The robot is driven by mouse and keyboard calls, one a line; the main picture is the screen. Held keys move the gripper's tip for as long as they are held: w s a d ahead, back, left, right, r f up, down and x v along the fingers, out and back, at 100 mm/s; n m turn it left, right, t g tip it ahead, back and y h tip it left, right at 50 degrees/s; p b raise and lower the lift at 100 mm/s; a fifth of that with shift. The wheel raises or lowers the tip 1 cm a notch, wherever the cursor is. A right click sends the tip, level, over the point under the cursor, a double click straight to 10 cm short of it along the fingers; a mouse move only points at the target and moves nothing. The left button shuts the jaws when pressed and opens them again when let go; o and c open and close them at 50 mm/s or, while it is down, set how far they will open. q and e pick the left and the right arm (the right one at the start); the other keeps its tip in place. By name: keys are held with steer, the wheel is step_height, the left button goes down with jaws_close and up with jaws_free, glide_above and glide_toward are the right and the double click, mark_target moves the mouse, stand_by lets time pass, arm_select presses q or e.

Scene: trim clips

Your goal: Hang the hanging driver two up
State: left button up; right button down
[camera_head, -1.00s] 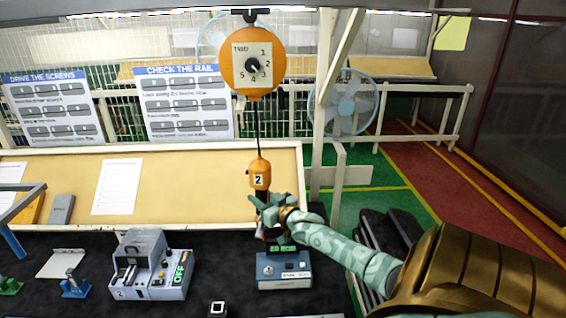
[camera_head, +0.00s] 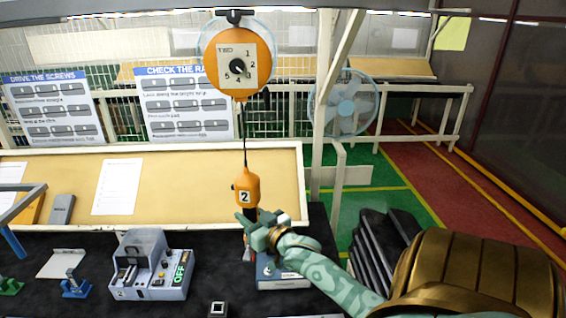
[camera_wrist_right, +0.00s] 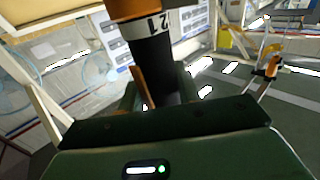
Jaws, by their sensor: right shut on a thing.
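The hanging driver two (camera_head: 246,190) is orange with a white label "2" and a dark lower part. It hangs on a cord under a round orange balancer (camera_head: 238,60) with a numbered dial. My right gripper (camera_head: 254,226) is shut on the driver's dark lower part, above the bench. In the right wrist view the driver's dark grip (camera_wrist_right: 152,65) stands between the fingers, its label partly seen. The driver's tip is mostly hidden by the gripper. My left gripper is not in view.
A blue-grey box (camera_head: 282,276) stands below my right gripper, partly hidden by it. A grey machine (camera_head: 150,268) with a green "OFF" display stands to its left. A tan sloped board (camera_head: 200,185) lies behind, and a white post (camera_head: 325,100) rises at the right.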

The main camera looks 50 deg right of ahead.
stand_by(0.3)
jaws_free()
stand_by(0.4)
stand_by(0.3)
steer(key=s+a+r, duration=0.1)
steer(key=s+r, duration=0.1)
steer(key=s, duration=0.8)
steer(key=shift+a, duration=0.35)
stand_by(0.7)
steer(key=s+a+b, duration=0.2)
steer(key=s+b, duration=0.2)
steer(key=s, duration=1.2)
steer(key=shift+a+r, duration=0.15)
steer(key=shift+a, duration=0.15)
